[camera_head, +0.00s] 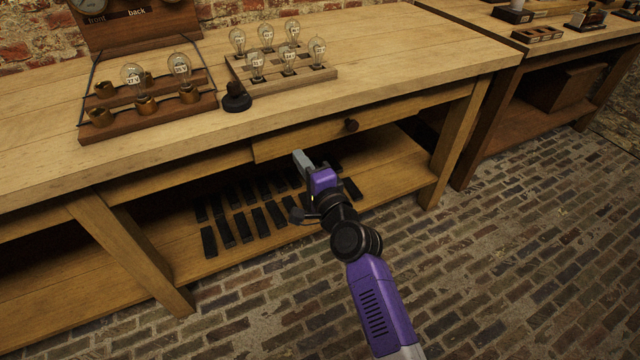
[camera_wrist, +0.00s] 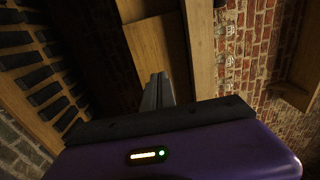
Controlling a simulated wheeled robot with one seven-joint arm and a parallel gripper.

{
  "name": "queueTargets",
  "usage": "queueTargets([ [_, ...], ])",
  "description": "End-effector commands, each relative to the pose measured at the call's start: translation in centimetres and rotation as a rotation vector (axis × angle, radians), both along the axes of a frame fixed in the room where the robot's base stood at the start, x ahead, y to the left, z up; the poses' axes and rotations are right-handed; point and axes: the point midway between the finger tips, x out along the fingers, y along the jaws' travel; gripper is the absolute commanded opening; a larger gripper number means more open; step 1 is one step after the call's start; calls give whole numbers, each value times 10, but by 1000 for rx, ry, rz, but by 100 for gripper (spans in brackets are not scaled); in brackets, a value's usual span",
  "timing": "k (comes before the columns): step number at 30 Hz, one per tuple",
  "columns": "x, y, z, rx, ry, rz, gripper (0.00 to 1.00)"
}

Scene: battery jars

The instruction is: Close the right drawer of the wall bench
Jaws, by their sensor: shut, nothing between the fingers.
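My gripper (camera_head: 301,158) is shut and empty, just below and in front of the drawer's left half. I cannot tell whether it touches the wood. In the wrist view the shut fingers (camera_wrist: 158,88) point towards a wooden panel (camera_wrist: 155,42), probably the drawer.
Several black blocks (camera_head: 240,226) lie on the lower shelf (camera_head: 395,170) beneath. On the bench top are a lamp board (camera_head: 150,110), a bulb rack (camera_head: 300,80) and a small dark object (camera_head: 236,98). Another bench (camera_head: 500,135) stands to the right. The brick floor (camera_head: 500,270) in front is clear.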

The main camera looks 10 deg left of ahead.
Motion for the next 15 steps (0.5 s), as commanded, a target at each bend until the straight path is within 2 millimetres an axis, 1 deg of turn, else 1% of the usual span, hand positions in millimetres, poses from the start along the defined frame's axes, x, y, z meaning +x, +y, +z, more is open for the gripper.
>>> queueTargets([
  [9, -42, -29, 1, 1, 1, -2, 0],
  [15, -60, -41, 1, 0, -1, -1, 0],
])
